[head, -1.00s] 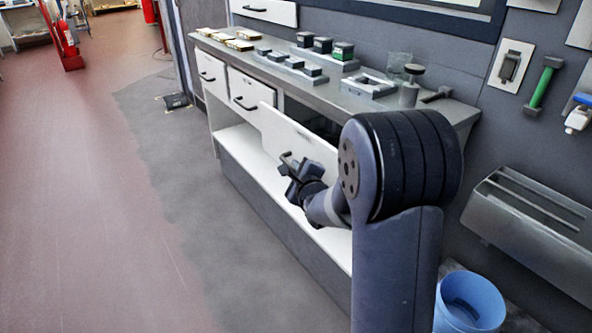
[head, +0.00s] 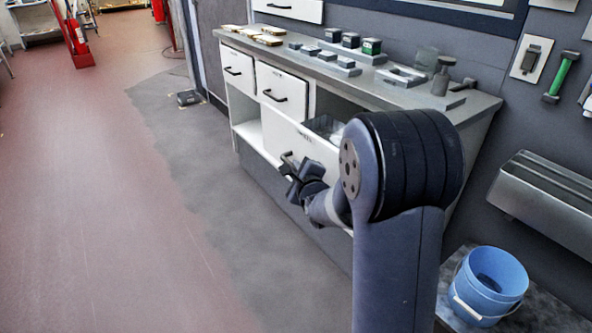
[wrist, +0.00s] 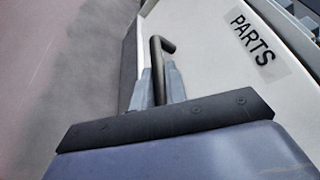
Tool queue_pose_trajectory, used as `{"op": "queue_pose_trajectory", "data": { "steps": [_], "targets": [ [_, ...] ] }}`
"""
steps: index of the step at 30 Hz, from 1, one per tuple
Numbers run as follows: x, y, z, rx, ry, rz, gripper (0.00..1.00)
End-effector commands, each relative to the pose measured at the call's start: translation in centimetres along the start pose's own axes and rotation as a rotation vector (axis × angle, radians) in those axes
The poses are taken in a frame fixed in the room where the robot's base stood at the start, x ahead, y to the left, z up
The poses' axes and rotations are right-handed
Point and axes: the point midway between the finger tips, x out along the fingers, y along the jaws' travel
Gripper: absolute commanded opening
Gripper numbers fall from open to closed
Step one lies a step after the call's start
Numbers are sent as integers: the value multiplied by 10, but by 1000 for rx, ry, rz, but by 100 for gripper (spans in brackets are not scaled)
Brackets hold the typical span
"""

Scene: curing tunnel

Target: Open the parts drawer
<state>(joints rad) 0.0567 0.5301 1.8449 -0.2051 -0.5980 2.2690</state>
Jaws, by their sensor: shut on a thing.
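The parts drawer (head: 275,132) stands pulled out from the bench, and the grey inside shows behind its white front in the head view. In the wrist view its front (wrist: 205,45) carries a label reading PARTS (wrist: 252,38). My gripper (head: 300,172) is at the drawer front. In the wrist view my gripper's two fingers (wrist: 158,86) are closed around the dark bar handle (wrist: 161,46), whose bent end shows beyond them. My arm hides the right part of the drawer in the head view.
Two other white drawers, one at the left (head: 238,70) and one in the middle (head: 283,90), are shut. The bench top (head: 410,105) holds blocks and tools. A blue bucket (head: 490,285) stands at lower right. The floor (head: 120,220) left of the bench is clear.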

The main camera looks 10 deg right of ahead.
Motion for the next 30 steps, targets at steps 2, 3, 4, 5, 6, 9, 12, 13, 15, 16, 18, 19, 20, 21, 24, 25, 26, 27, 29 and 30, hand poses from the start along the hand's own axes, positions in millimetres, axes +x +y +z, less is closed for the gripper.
{"op": "queue_pose_trajectory", "data": {
  "steps": [2,3,4,5,6,9,12,13,15,16,18,19,20,21,24,25,26,27,29,30],
  "targets": [
    [0,1,0,-1,0,1,17],
    [0,1,0,-1,0,1,20],
    [0,1,0,-1,0,1,23],
    [0,0,0,-1,0,1,25],
    [0,0,0,-1,0,1,28],
    [0,0,0,0,0,0,35],
    [0,0,0,0,0,0,35],
    [0,0,0,0,0,0,35],
    [0,0,0,0,0,0,35],
    [-1,0,0,0,0,0,35],
    [-4,-1,0,0,0,-1,35],
    [-6,-1,0,0,-1,-1,35],
    [-9,-1,1,0,0,-1,35],
    [-14,-1,0,0,1,0,35],
    [-31,-2,1,0,0,-1,35],
    [-37,-2,1,0,1,-1,35],
    [-43,-2,1,-1,1,-1,35],
    [-51,-2,1,-1,1,0,35],
    [-63,-2,1,-1,0,-1,35],
    [-70,-2,1,-1,0,0,35]
  ]
}}
